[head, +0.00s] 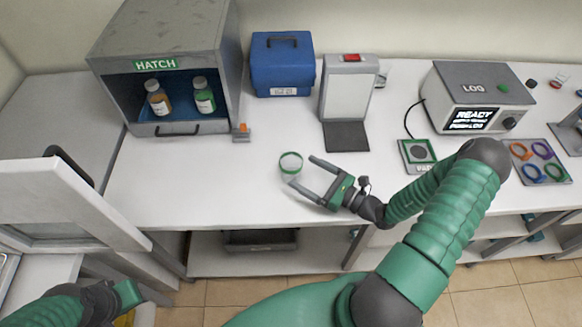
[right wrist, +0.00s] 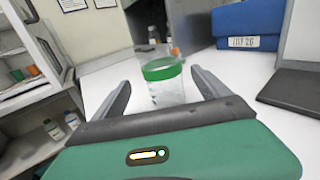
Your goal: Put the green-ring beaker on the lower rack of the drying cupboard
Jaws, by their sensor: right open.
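The green-ring beaker (head: 290,163) is a clear glass with a green band near its rim, upright on the white bench. My right gripper (head: 301,172) is open, its fingertips close to the beaker from the right. In the right wrist view the beaker (right wrist: 165,91) stands ahead of and between the open fingers (right wrist: 160,78); contact cannot be told. My left gripper (head: 126,293) shows only in part at the lower left; its jaws are unclear. A white framed cabinet at the left (head: 75,205), perhaps the drying cupboard, also shows in the right wrist view with shelves (right wrist: 28,88).
A grey hatch (head: 165,35) with two bottles stands behind left. A blue case (head: 282,65), a white stand with a dark plate (head: 347,137), and a logging box (head: 478,85) stand along the back. Bench left of the beaker is clear.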

